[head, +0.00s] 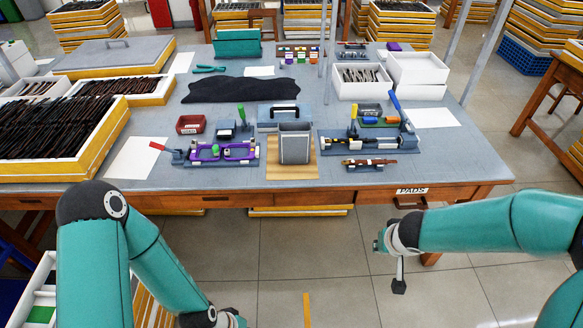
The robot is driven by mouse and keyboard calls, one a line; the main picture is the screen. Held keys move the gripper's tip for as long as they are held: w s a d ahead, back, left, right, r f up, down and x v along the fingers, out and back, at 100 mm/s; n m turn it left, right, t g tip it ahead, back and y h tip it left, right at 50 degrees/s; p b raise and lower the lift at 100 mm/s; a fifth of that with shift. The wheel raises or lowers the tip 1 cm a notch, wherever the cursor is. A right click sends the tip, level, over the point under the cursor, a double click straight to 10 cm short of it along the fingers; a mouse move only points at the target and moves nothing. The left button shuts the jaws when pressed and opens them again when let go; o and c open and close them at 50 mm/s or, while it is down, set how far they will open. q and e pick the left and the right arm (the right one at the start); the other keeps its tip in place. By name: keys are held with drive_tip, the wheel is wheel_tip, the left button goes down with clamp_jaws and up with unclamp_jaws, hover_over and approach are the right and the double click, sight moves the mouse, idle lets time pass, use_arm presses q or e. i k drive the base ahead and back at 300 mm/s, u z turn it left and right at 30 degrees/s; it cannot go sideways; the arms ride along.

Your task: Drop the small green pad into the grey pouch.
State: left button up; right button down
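The grey pouch (295,146) stands upright with its open top up on a tan mat (279,172) near the table's front edge. A small green piece (216,149) lies on the purple eyeglass frame (238,152) left of the pouch; I cannot tell whether it is the pad. My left gripper (229,318) is at the bottom edge, mostly cut off, well in front of the table. My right gripper (398,280) points down in front of the table at the right, apart from everything; its finger opening cannot be made out.
A jig with a blue-handled lever (396,101) stands right of the pouch. A small red tray (190,124) and a green-handled tool (242,115) are at the left. A drawer labelled PADS (411,190) is under the front edge. White boxes (418,68) stand at the back right.

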sight(300, 158)
drive_tip(key=u, duration=0.1)
drive_tip(key=k, duration=0.4)
drive_tip(key=u, duration=0.55)
drive_tip(key=i, duration=1)
